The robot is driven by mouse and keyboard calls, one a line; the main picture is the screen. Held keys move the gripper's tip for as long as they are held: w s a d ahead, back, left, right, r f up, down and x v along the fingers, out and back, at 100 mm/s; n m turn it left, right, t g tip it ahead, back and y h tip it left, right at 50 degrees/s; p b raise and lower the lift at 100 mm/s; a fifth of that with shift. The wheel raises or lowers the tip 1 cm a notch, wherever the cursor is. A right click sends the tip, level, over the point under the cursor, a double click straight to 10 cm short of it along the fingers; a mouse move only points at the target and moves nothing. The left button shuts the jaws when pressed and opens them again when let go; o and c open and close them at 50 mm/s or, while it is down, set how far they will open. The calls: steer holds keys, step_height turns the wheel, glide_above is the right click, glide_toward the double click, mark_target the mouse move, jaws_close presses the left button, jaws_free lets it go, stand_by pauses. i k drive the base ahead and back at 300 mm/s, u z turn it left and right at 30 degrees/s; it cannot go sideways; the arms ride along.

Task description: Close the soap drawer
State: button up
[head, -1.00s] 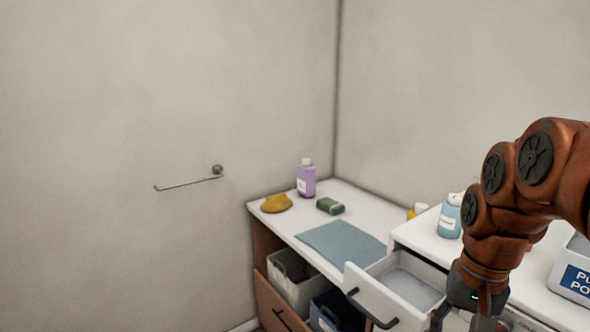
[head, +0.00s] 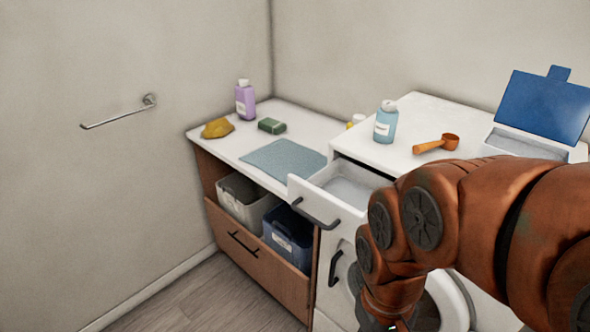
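The soap drawer (head: 322,201) is a white drawer with a dark bar handle (head: 316,214), at the top left of the white washing machine (head: 339,240). It stands pulled out, and its grey inside (head: 350,187) looks empty. My orange arm crosses the right of the head view, in front of the machine. Its wrist reaches down to the bottom edge, below and to the right of the drawer front. My gripper's fingers are below the picture, so their opening is hidden. My arm also covers part of the machine's round door (head: 452,300).
On the machine stand a blue bottle (head: 385,123), an orange scoop (head: 437,143) and a box with an open blue lid (head: 543,105). The lower counter (head: 230,149) holds a purple bottle (head: 245,99), yellow cloth (head: 217,128), green sponge (head: 271,125) and blue mat (head: 284,160). Floor (head: 192,297) is clear at left.

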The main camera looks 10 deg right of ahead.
mark_target(336, 198)
steer(key=k, duration=1.3)
steer(key=u, duration=0.55)
steer(key=i, duration=0.85)
steer(key=u, duration=0.65)
